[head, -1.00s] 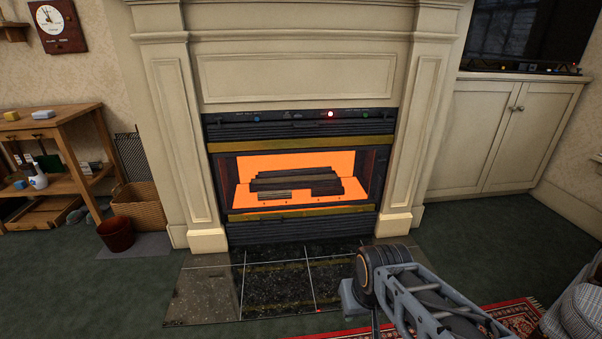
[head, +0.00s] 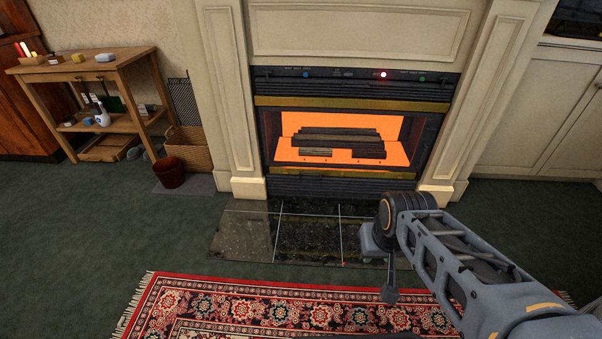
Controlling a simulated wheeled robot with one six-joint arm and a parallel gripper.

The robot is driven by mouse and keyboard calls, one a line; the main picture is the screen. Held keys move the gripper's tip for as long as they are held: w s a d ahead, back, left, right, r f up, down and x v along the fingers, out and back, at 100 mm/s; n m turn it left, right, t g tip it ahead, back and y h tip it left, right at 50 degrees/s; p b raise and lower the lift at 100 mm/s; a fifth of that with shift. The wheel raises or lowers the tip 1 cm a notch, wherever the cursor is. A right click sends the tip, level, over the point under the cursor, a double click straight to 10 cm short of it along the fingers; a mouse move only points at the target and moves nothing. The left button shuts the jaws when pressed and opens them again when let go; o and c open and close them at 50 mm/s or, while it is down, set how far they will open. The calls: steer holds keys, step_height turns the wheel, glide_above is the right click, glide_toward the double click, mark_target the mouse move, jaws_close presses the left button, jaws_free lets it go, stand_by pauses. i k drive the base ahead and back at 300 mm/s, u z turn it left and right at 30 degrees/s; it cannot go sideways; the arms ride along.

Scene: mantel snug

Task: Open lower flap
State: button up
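The fireplace insert (head: 262,140) stands in the cream surround, and its opening glows orange around dark logs (head: 340,143). The lower flap (head: 320,187) is the dark slatted panel under the opening, just above the hearth. It looks upright and shut, and its right end is partly hidden by my arm. My arm reaches in from the lower right, in front of the hearth. I cannot make out any gripper fingers. Nothing of mine is seen touching the flap.
Dark hearth tiles (head: 245,235) lie before the fireplace, with a red patterned rug (head: 250,305) nearer me. Green carpet at left is clear.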

mark_target(321, 183)
steer(key=u, duration=0.7)
steer(key=i, duration=1.45)
steer(key=z, duration=0.45)
